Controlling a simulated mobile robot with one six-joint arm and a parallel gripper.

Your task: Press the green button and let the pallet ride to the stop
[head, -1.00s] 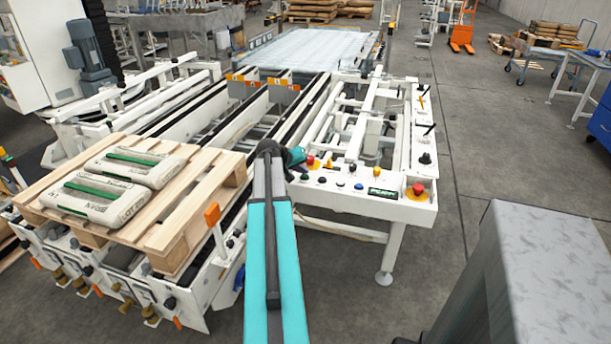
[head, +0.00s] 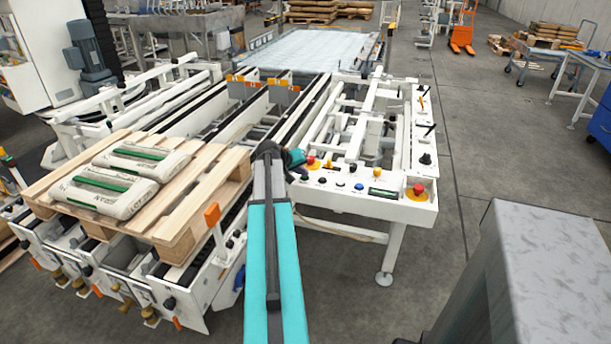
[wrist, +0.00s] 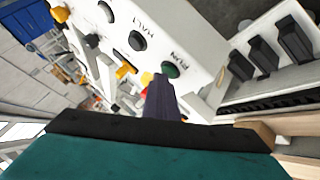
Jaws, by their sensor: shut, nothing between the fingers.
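The green button (wrist: 170,69) shows in the wrist view on the white control panel (wrist: 200,40). My gripper (wrist: 163,82) is shut and empty, its tip at the lower edge of the button; whether it touches is unclear. In the head view my gripper (head: 299,172) is over the panel's left end and the green button is hidden. The wooden pallet (head: 205,205) lies on the near left of the roller conveyor with two white-and-green bags (head: 105,190) on it. Upright plates with orange tops (head: 284,88), possibly the stop, stand farther along the conveyor.
The panel also carries a red knob on yellow (head: 418,191), a blue button (head: 358,186) and a small dark display (head: 383,192). An orange-tipped post (head: 212,214) stands beside the pallet. The conveyor between pallet and plates is clear.

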